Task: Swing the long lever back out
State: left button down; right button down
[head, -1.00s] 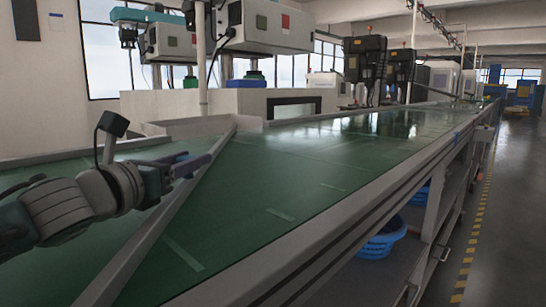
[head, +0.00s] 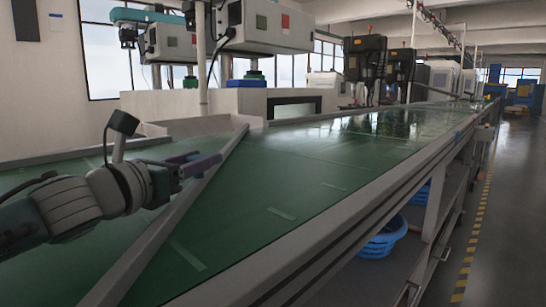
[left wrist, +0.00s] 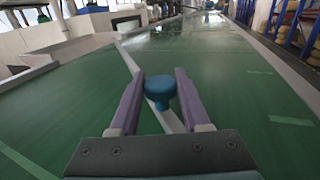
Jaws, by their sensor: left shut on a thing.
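The long lever is a grey bar (head: 165,225) lying slantwise over the green belt, from the near left to the low wall at the back. A teal knob (left wrist: 160,90) stands on it in the left wrist view. My left gripper (head: 208,163) is over the bar in the head view, where its fingers hide the knob. In the left wrist view the purple fingers of this gripper (left wrist: 159,78) are on either side of the knob, shut on it. The bar (left wrist: 140,68) runs on beyond the knob. My right gripper is not in view.
The green belt (head: 300,180) is bare to the right of the bar, up to its grey side rail (head: 330,225). A low pale wall (head: 190,125) stands behind it. Machines (head: 265,25) hang over the back. A blue basket (head: 383,240) sits below the belt.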

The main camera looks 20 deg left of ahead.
pick_arm(q)
jog(key=d+m+h, duration=0.1)
jog(key=d+h, duration=0.1)
jog(key=d, duration=0.1)
jog(key=w+d+m+g+h, duration=0.1)
jog(key=d+h, duration=0.1)
jog(key=d, duration=0.2)
jog(key=w+d+m+h, duration=0.1)
jog(key=d, duration=0.3)
jog(key=shift+m+h+b, duration=0.3)
jog(key=shift+m+h, duration=0.1)
jog(key=d+m+g+h, duration=0.1)
jog(key=d+h, duration=0.1)
jog(key=d, duration=0.1)
jog(key=s+d+m+g+h+b, duration=0.1)
jog(key=d, duration=0.3)
jog(key=s+d+m+g+h, duration=0.1)
jog(key=d+m+g+h, duration=0.1)
jog(key=d, duration=0.2)
jog(key=shift+s+d+h, duration=0.1)
jog(key=shift+d+h, duration=0.05)
jog(key=shift+h, duration=0.15)
jog(key=shift+s+d, duration=0.25)
jog(key=shift+d, duration=0.2)
jog(key=shift+m, duration=0.3)
jog(key=shift+s+d, duration=0.1)
jog(key=shift+d, duration=0.05)
